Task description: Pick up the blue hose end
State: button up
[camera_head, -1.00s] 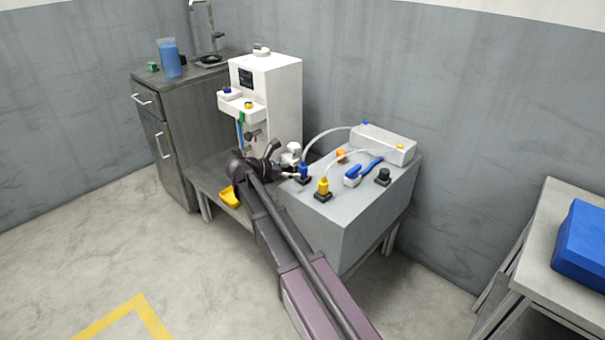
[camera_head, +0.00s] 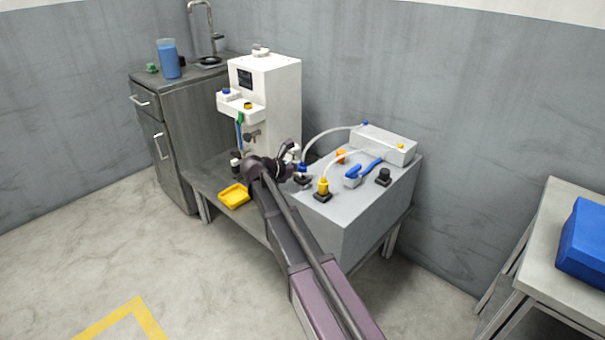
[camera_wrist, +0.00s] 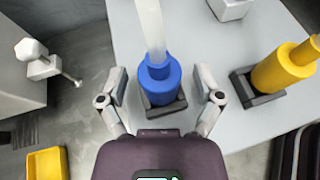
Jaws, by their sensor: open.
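The blue hose end (camera_wrist: 158,82) stands upright in a dark square holder on the grey bench top, with a pale hose rising from it. My gripper (camera_wrist: 161,80) is open in the wrist view, with one finger on each side of the blue hose end and a gap on both sides. In the head view the blue hose end (camera_head: 302,168) is partly hidden by my gripper (camera_head: 290,164). The yellow hose end (camera_wrist: 282,68) stands in its own dark holder to the right.
A white box (camera_head: 384,143) lies behind on the bench, where the hoses lead. A blue-handled brush (camera_head: 364,171) and a black knob (camera_head: 383,177) lie to the right. A white machine (camera_head: 275,95) stands to the left, with a yellow tray (camera_head: 234,196) near its foot.

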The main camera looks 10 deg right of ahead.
aim_at(302, 166)
jog(key=shift+c, duration=0.2)
grip_shut()
jog(key=shift+r, duration=0.1)
dwell(0.4)
notch_tip(302, 166, up, 4)
jog(key=p, duration=0.3)
jog(key=shift+f+p, duration=0.25)
jog(key=shift+p, duration=0.1)
jog(key=s+a+r+p, duration=0.1)
jog(key=s+a, duration=0.1)
jog(key=s, duration=1.3)
jog(key=shift+s+a+r, duration=0.15)
jog(key=shift+s+a, duration=0.1)
jog(key=shift+s, duration=0.15)
jog(key=shift+s, duration=0.1)
